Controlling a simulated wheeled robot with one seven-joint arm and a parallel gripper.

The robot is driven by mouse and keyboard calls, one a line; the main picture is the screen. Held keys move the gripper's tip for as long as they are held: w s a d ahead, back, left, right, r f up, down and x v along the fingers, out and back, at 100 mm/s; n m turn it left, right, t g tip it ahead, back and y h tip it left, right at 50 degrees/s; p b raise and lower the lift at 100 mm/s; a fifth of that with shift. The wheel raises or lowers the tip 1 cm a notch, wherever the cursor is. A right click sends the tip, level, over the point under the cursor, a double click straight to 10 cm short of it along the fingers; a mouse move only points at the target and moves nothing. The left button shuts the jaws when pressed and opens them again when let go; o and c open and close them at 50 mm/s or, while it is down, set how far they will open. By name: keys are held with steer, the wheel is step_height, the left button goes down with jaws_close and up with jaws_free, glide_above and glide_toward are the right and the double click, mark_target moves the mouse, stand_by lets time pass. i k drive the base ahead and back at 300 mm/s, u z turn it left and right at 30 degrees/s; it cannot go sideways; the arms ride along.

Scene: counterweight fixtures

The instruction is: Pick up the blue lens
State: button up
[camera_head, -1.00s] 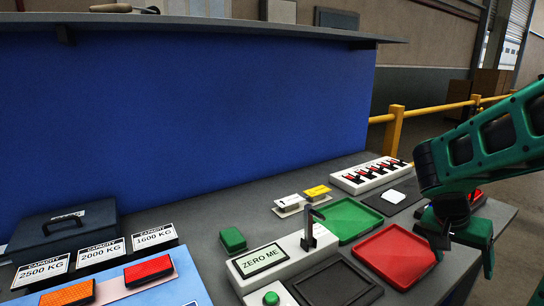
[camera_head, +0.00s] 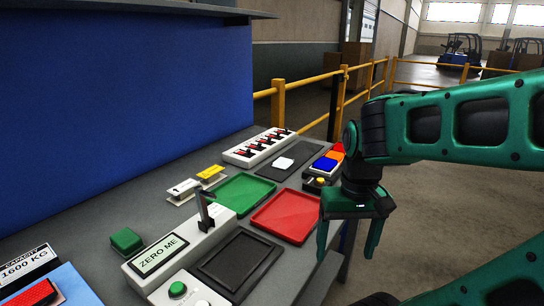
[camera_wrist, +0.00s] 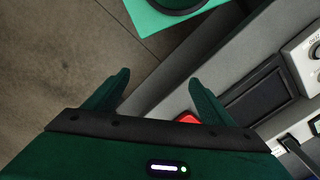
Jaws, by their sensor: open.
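The blue lens (camera_head: 325,164) is a small flat blue piece at the far right of the bench in the head view. It sits on a dark box with an orange lens (camera_head: 333,155) and a red lens (camera_head: 338,147) behind it. My gripper (camera_head: 348,245) is open, empty and pointing down, in front of and to the right of the lens, by the bench's right edge. The blue lens does not show in the wrist view.
A yellow button (camera_head: 320,181) is on the front of the lens box. A red tray (camera_head: 287,217), a green tray (camera_head: 240,194) and a black tray (camera_head: 238,264) lie to the left. A white switch panel (camera_head: 257,147) stands behind. Yellow railing (camera_head: 279,100) runs beyond the bench.

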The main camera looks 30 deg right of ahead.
mark_target(325, 164)
steer(key=k, duration=1.3)
steer(key=z, duration=0.65)
steer(key=i, duration=1.55)
steer(key=z, duration=0.1)
